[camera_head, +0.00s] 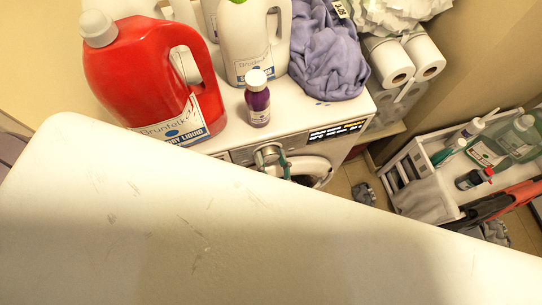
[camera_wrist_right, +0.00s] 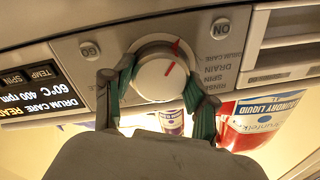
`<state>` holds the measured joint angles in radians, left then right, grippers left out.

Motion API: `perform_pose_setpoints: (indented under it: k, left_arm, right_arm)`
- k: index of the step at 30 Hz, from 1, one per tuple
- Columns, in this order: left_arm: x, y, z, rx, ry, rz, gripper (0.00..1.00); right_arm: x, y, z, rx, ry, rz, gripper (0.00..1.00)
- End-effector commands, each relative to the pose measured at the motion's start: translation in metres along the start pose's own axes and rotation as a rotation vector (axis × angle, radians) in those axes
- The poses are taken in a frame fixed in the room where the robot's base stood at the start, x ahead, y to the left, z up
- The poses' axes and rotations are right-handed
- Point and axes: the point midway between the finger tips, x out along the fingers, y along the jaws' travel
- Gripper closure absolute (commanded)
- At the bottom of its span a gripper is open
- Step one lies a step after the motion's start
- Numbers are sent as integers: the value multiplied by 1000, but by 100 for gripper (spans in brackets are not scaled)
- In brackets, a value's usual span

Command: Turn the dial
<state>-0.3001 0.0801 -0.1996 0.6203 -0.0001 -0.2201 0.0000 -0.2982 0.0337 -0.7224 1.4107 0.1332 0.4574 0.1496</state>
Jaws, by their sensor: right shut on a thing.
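The washer's round white dial (camera_wrist_right: 160,75) fills the middle of the right wrist view. It has a short red line on its face and a red mark at its upper rim. My right gripper (camera_wrist_right: 158,92) is shut on the dial, with its green-padded fingers on either side. The dial sits between the GO and ON buttons, with printed programme names on its right. In the head view the dial (camera_head: 268,155) is small on the washer's front panel, with my right gripper (camera_head: 284,166) partly seen at it. My left gripper is in neither view.
A red detergent jug (camera_head: 140,75), a white bottle (camera_head: 250,45), a small purple bottle (camera_head: 257,105) and a purple cloth (camera_head: 328,55) crowd the washer top. The display (camera_wrist_right: 40,95) reads DRUM CARE, 60°C, 400 rpm. A white rack (camera_head: 425,190) with bottles stands at the right.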

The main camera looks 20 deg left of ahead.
Motion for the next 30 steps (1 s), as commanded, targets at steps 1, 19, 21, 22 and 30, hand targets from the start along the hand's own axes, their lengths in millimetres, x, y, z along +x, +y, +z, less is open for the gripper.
perform_pose_setpoints:
  k: [1, 19, 21, 22, 30]
  left_arm:
    - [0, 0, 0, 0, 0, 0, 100]
    - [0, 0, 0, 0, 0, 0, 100]
    - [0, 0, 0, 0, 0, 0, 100]
    - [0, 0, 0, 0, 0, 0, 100]
    - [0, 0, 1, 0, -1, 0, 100]
  right_arm:
    - [-2, 1, 3, -6, -8, 2, 77]
    - [-1, 1, 2, -13, -6, 2, 17]
    - [-1, 1, 2, -12, -5, 1, 17]
    - [-1, 1, 2, -12, -5, 1, 17]
    - [-4, 0, 1, -12, -4, 1, 17]
